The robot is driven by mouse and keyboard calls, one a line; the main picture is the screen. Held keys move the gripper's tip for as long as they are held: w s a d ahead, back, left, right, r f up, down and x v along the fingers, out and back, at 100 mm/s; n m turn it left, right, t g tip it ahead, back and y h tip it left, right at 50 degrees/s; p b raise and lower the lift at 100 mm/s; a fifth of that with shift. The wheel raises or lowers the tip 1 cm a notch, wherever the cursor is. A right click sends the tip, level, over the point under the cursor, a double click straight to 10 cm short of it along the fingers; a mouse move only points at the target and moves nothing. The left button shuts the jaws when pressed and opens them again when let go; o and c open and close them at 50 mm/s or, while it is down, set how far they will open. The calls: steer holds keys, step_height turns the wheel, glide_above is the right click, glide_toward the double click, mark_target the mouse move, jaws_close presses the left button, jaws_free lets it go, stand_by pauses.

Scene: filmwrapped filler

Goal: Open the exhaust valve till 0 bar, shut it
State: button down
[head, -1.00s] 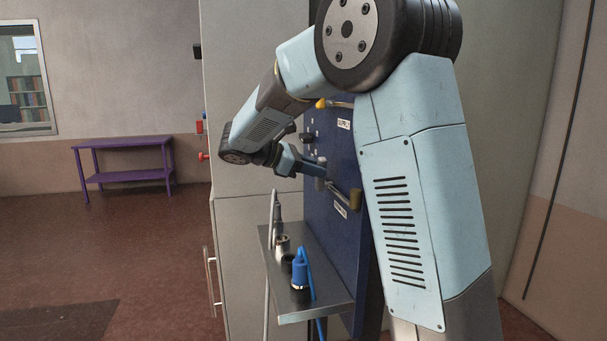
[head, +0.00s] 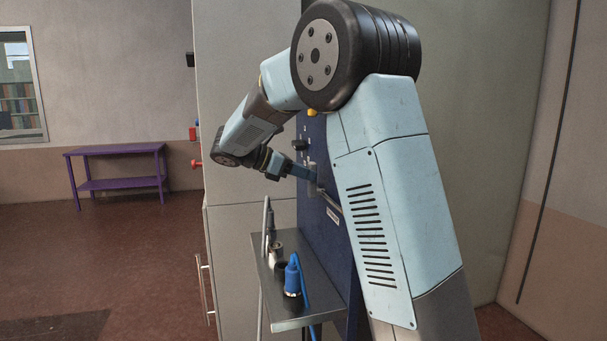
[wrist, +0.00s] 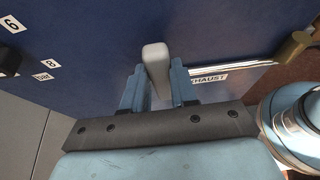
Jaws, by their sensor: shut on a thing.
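The exhaust valve's grey handle (wrist: 156,62) stands between the two blue fingers of my gripper (wrist: 158,88) in the wrist view. My gripper is shut on this handle; its far end sticks out past the fingertips. The label EXHAUST (wrist: 209,79) is just right of the fingers, its first letter partly covered. In the head view my gripper (head: 308,174) is at the grey handle (head: 313,184) on the blue panel (head: 315,230). At the wrist view's left edge are a black part (wrist: 8,60) and the markings 6, 8 and bar; no pointer reading is visible.
A metal pipe (wrist: 240,80) runs right of the handle to a brass-coloured part (wrist: 295,47). Below the panel, a grey shelf (head: 318,302) holds a blue plug (head: 292,276) and grey fittings. A purple table (head: 115,184) stands far left, with open floor before it.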

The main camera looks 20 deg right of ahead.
steer(key=c, duration=1.2)
jaws_free()
steer(key=shift+w+f, duration=0.1)
steer(key=shift+f, duration=0.1)
steer(key=o, duration=0.3)
steer(key=shift+r, duration=0.1)
steer(key=v, duration=1.3)
steer(key=shift+a, duration=0.4)
